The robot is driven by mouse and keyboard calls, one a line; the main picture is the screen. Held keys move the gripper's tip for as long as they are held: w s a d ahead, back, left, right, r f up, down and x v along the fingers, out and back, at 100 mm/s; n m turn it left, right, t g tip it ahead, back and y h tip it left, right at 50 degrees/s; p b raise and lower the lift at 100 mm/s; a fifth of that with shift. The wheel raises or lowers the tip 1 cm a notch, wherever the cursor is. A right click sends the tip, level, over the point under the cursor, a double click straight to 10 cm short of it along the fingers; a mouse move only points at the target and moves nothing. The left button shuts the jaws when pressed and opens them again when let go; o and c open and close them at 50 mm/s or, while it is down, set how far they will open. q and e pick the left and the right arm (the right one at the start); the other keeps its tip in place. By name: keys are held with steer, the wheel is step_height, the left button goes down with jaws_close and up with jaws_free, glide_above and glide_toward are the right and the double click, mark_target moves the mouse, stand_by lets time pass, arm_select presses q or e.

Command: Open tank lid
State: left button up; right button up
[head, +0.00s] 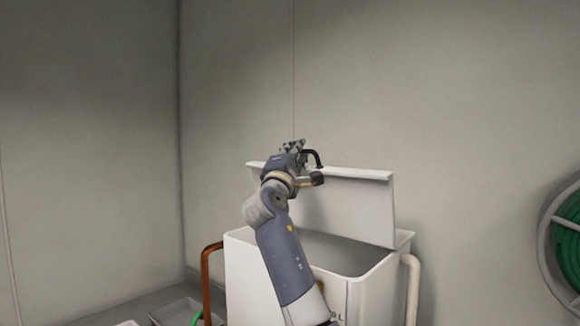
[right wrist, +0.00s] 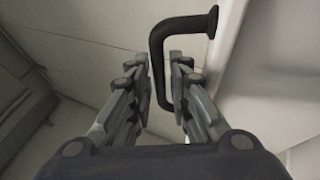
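The white tank (head: 250,270) stands in the lower middle of the head view, its grey inside showing. Its white lid (head: 345,208) stands raised and nearly upright along the back edge. A black bent handle (head: 317,158) is on the lid near its top edge. My right gripper (head: 293,147) is at the lid's top edge, just left of the handle. In the right wrist view, its two fingers (right wrist: 164,78) are apart, with the handle's bar (right wrist: 157,60) showing in the gap between them. I cannot tell whether a finger touches the bar. My left gripper is out of view.
A brown pipe (head: 206,285) runs at the tank's left and a pale pipe (head: 412,290) at its right. A green hose reel (head: 562,240) hangs at the far right. A low tray (head: 172,310) lies at lower left. Plain walls stand behind.

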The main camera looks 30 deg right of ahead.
steer(key=v, duration=1.1)
steer(key=shift+d, duration=0.15)
